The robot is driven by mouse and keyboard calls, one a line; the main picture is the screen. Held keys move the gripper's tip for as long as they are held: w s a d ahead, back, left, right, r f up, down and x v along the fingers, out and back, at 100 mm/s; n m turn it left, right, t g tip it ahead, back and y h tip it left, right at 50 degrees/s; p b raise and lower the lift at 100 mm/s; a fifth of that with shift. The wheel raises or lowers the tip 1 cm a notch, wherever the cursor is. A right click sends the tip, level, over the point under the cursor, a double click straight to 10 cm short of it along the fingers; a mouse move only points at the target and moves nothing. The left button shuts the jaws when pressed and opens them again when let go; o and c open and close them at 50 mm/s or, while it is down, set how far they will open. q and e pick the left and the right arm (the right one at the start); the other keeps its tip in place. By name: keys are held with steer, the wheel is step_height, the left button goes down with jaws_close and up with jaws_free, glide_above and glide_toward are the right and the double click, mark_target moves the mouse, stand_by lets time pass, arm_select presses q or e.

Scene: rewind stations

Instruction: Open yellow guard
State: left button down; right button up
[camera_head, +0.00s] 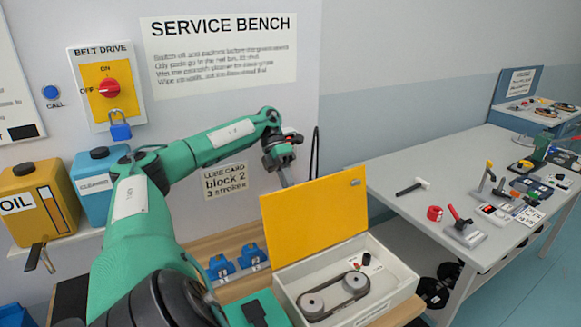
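The yellow guard (315,218) is a flat yellow panel with a small grey latch near its top right corner. It stands raised at the back of a white box (392,292), so the box is open. Inside the box a black belt runs around two grey pulleys (312,303). My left arm reaches in from the left, and my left gripper (283,178) points down behind and above the guard's top edge. Its fingertips are small and partly hidden, so whether it is open or shut is unclear. My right gripper is not in view.
Two blue blocks (251,256) sit on the wooden bench left of the box. A yellow oil can (38,203) and a blue can (95,185) stand at left. A padlocked switch panel (107,88) is on the wall. A grey table (400,205) with tools stands at right.

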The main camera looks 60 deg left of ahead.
arm_select(q)
steer(key=shift+f, duration=0.55)
steer(key=c, duration=1.5)
jaws_free()
steer(key=shift+a, duration=0.1)
steer(key=shift+c, duration=0.2)
steer(key=shift+o, duration=0.4)
steer(key=shift+w+a+f, duration=0.1)
steer(key=shift+a, duration=0.25)
steer(key=shift+d+r, duration=0.15)
steer(key=shift+r, duration=0.1)
